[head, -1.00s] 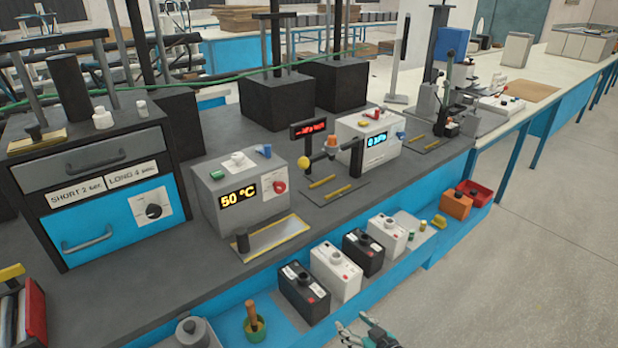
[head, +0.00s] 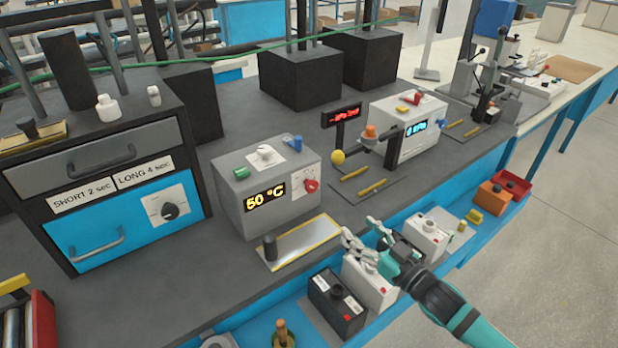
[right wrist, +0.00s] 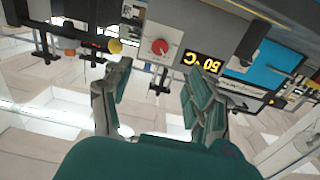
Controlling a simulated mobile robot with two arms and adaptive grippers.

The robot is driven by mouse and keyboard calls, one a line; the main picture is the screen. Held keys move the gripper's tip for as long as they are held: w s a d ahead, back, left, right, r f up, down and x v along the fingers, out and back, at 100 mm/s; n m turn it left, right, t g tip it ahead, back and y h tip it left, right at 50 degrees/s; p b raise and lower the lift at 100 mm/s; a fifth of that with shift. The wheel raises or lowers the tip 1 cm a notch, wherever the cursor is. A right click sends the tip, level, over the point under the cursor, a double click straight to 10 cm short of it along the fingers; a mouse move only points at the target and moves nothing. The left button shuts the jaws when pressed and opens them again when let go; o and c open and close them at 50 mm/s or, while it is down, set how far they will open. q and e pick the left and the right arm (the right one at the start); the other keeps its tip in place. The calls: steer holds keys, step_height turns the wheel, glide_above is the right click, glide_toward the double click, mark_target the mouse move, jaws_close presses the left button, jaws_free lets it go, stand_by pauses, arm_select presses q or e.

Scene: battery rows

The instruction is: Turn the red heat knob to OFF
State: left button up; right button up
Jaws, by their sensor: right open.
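The red heat knob (head: 311,185) sits on a white plate on the front of a grey heater box (head: 232,213), right of its yellow "50 °C" display (head: 265,198). In the right wrist view the picture is upside down, and the red knob (right wrist: 160,47) shows ahead between the fingers, with the display (right wrist: 202,61) beside it. My right gripper (head: 360,236) is open and empty. It is in front of the bench and below and right of the knob, apart from it. It also shows in the right wrist view (right wrist: 157,95). My left gripper is not in view.
A metal tray (head: 308,250) with a dark-handled post lies before the heater. A yellow ball (head: 338,157) on a stand is right of the knob. Batteries (head: 337,303) stand on the lower blue shelf. A blue drawer cabinet (head: 120,228) is at left.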

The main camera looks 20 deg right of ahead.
steer(key=p, duration=0.1)
glide_toward(314, 189)
steer(key=p+x, duration=0.1)
steer(key=x, duration=0.8)
steer(key=shift+s+r, duration=0.1)
steer(key=shift+r, duration=0.05)
steer(key=shift+w+a, duration=0.15)
steer(key=shift+w, duration=0.2)
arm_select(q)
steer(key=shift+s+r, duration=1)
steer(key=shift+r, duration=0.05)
arm_select(e)
steer(key=c, duration=1.2)
